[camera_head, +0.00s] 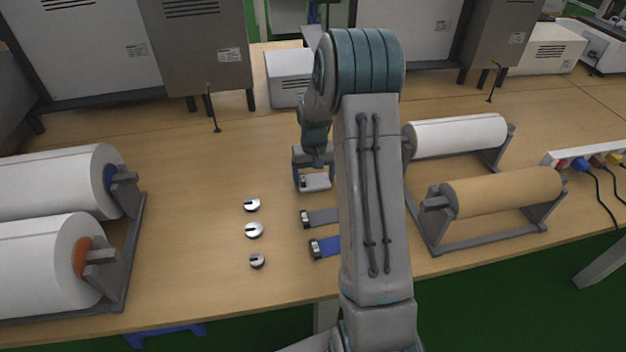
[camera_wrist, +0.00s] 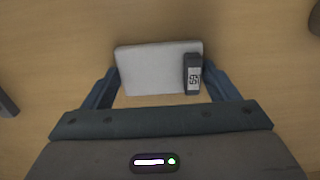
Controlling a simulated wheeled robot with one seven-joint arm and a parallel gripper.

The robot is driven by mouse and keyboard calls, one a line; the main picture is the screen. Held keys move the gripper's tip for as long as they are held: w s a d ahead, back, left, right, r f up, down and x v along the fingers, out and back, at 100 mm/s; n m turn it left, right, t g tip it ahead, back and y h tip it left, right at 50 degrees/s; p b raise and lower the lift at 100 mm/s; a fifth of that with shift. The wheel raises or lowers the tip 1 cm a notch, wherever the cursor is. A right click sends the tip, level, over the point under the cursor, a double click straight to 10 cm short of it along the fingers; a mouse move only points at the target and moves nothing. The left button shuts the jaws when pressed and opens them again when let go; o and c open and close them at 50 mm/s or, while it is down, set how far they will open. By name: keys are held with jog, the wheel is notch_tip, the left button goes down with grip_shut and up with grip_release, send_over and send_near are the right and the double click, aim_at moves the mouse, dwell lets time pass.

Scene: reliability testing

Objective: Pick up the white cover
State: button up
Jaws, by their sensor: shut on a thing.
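The white cover (camera_wrist: 150,70) is a flat, pale rectangular piece in the wrist view, with a dark block bearing a small display (camera_wrist: 193,75) at its right end. My gripper (camera_wrist: 160,88) has one finger at each side of it and is shut on it. In the head view the cover (camera_head: 316,183) shows between the fingers of my gripper (camera_head: 313,178), just left of my arm. I cannot tell whether it touches the table or hangs just above it.
A grey piece (camera_head: 322,216) and a blue piece (camera_head: 328,246) lie in front of the gripper. Several small round metal parts (camera_head: 254,230) lie to the left. Paper rolls (camera_head: 40,262) stand at far left, and a brown roll (camera_head: 505,190) and a white roll (camera_head: 460,136) at right.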

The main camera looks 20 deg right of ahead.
aim_at(314, 180)
jog(key=shift+r, duration=0.1)
jog(key=shift+r, duration=0.55)
notch_tip(314, 180, up, 3)
jog(key=shift+f, duration=0.15)
jog(key=s+a+r, duration=0.7)
jog(key=s+a, duration=0.1)
jog(key=shift+a+b, duration=0.3)
jog(key=shift+b, duration=0.05)
